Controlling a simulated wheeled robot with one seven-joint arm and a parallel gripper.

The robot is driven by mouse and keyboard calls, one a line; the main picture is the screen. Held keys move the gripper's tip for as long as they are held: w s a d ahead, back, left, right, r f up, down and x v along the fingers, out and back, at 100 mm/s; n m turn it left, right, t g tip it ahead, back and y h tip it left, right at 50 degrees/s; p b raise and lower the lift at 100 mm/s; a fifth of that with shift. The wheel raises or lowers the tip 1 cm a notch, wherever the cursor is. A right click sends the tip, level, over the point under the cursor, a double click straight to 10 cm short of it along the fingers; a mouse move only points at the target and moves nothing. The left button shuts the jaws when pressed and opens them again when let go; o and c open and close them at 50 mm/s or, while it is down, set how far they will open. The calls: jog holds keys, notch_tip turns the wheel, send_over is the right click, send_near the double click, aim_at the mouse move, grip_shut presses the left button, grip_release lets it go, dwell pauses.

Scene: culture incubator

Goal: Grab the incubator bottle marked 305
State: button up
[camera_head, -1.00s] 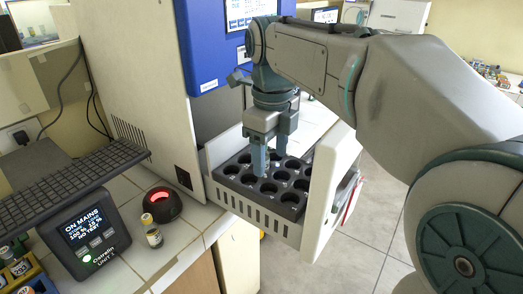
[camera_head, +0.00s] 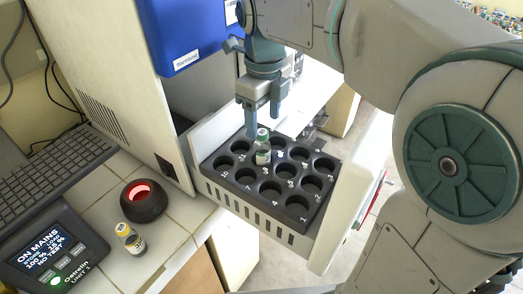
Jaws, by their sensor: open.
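My gripper (camera_head: 263,122) is open, fingers pointing down, just above the bottle's cap, with nothing held. A second bottle (camera_head: 132,240) with a yellow cap stands on the tiled counter at the left; its number is not readable either.
The rack sits in a pulled-out white drawer (camera_head: 343,190) with a tall front panel on the right. Its other visible holes are empty. A dark round device with a red glow (camera_head: 143,199), a display unit (camera_head: 50,252) and a keyboard (camera_head: 52,165) occupy the left counter.

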aim_at(261, 131)
jog(key=shift+a+f, duration=0.15)
jog(key=shift+f, duration=1.6)
jog(key=shift+a+f, duration=0.1)
jog(key=shift+f, duration=1.65)
jog(key=c, duration=1.1)
